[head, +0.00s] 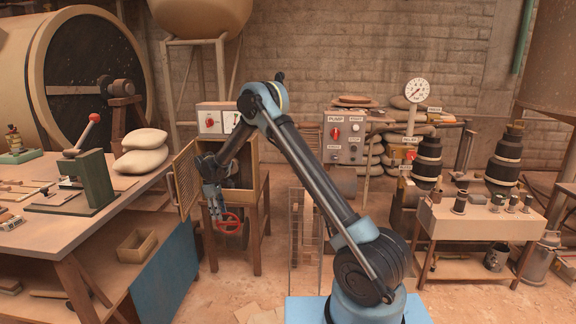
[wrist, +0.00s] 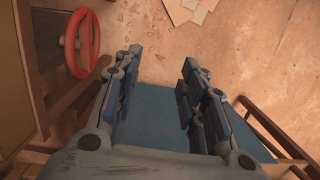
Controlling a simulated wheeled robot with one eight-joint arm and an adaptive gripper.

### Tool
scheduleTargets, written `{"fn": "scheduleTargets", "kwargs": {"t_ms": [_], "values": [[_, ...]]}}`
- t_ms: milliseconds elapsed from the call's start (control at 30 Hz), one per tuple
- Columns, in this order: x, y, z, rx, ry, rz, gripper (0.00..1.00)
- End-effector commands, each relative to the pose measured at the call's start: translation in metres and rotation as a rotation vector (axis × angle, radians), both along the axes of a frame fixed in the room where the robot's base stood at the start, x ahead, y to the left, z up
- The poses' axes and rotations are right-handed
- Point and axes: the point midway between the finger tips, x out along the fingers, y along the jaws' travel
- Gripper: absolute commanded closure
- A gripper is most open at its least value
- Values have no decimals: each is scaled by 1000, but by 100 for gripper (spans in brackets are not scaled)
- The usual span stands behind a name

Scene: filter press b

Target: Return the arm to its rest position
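My arm rises from the lower right of the head view, bends at a high elbow and hangs down to the left. My gripper (head: 213,200) points downward in front of the small wooden cabinet, beside the red handwheel (head: 230,222). In the wrist view my gripper (wrist: 159,62) has its two fingers well apart with nothing between them. The red handwheel (wrist: 80,42) lies to the left of the fingers there, apart from them.
The cabinet's mesh door (head: 185,178) stands open, close to the left of my gripper. A workbench (head: 60,235) with a lever press (head: 90,170) fills the left. A control box (head: 345,138) stands behind my arm, and a small table (head: 475,222) with several dark cylinders stands right.

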Motion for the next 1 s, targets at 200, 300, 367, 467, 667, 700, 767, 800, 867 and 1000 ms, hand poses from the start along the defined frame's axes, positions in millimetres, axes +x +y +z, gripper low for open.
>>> {"fn": "scheduleTargets", "kwargs": {"t_ms": [200,300,367,467,667,700,767,800,867,1000], "values": [[3,-27,29,8,-8,-51,62],[4,-43,46,14,-14,-82,62],[4,-55,60,18,-18,-105,62],[2,-80,85,27,-26,-152,62],[-9,-131,133,44,-44,-252,62],[-12,-141,142,48,-48,-272,62],[-16,-156,154,54,-53,-301,62],[-20,-167,162,57,-57,-322,62],[-26,-182,174,62,-62,-350,62],[-43,-218,199,74,-75,-419,62]]}}
